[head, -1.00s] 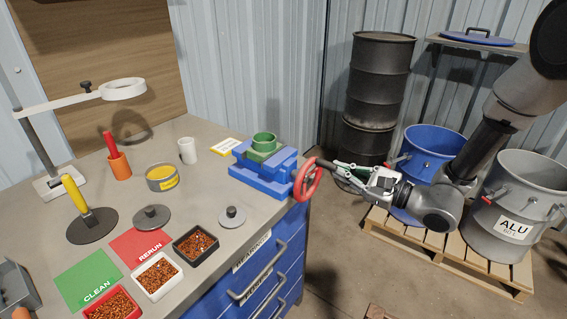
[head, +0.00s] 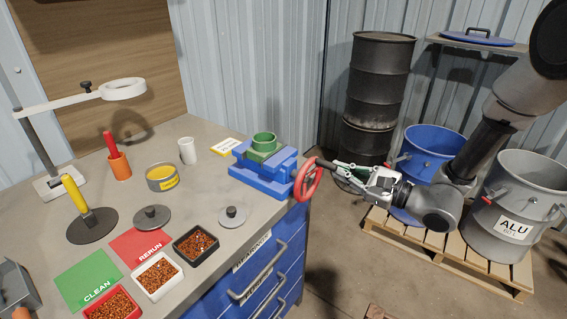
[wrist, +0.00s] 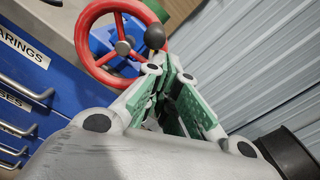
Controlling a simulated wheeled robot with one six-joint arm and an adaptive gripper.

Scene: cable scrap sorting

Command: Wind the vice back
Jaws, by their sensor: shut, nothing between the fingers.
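My gripper (head: 337,166) reaches in from the right at the wheel. In the wrist view its green-padded fingers (wrist: 170,66) are shut with nothing between them, their tips just below the knob. I cannot tell if they touch it.
Blue drawers (head: 262,275) with grey handles lie under the bench front. A blue bin (head: 432,148) and a grey ALU bin (head: 519,207) stand on a pallet behind my arm. Dark drums (head: 377,80) stand at the back. Trays of granules (head: 157,276) lie on the bench.

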